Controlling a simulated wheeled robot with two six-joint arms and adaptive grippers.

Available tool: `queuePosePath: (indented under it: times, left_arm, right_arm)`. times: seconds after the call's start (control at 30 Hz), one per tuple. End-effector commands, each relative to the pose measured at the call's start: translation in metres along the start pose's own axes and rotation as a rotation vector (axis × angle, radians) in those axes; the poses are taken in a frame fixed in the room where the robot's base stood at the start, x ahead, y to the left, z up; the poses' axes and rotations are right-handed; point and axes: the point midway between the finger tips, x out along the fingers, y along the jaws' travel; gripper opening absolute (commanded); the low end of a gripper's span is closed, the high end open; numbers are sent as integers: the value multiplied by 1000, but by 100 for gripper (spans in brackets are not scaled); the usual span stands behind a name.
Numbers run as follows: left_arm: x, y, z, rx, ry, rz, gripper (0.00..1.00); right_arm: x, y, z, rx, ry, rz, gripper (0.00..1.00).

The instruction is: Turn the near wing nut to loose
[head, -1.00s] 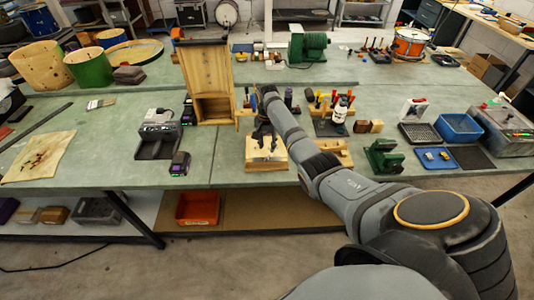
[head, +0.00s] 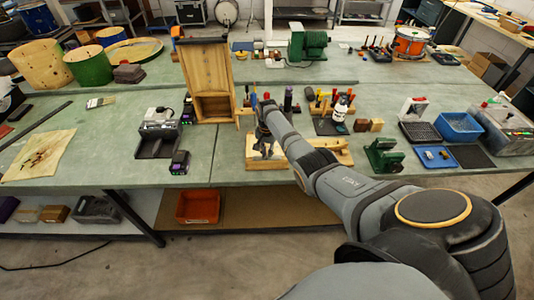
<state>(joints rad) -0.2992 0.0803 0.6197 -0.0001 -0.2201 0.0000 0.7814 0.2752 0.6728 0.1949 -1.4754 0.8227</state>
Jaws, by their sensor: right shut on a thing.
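A light wooden block (head: 251,161) stands near the front edge of the green bench, at the middle of the head view. My right gripper (head: 264,153) is over this block, pointing down, with its fingers shut at the block's top on what appears to be the near wing nut. The nut itself is hidden by the fingers and too small to make out, so its angle cannot be told. My left gripper is not in view.
A tall open wooden box (head: 208,75) stands behind and left of the block. A black battery charger (head: 158,135) is further left. A green clamp-like tool (head: 383,156) stands to the right. An orange bin (head: 198,207) is on the shelf below.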

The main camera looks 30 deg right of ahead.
Motion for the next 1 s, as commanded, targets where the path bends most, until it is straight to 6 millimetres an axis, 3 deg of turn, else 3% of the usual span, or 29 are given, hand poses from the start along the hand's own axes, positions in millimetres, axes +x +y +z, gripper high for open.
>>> queuePosePath:
  times: [0.47, 1.0]
  left_arm:
    - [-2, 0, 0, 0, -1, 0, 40]
    - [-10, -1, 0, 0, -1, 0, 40]
  right_arm:
    - [-1, 0, 0, -91, 0, -1, 0]
    - [-1, 0, 0, -564, 1, -1, 0]
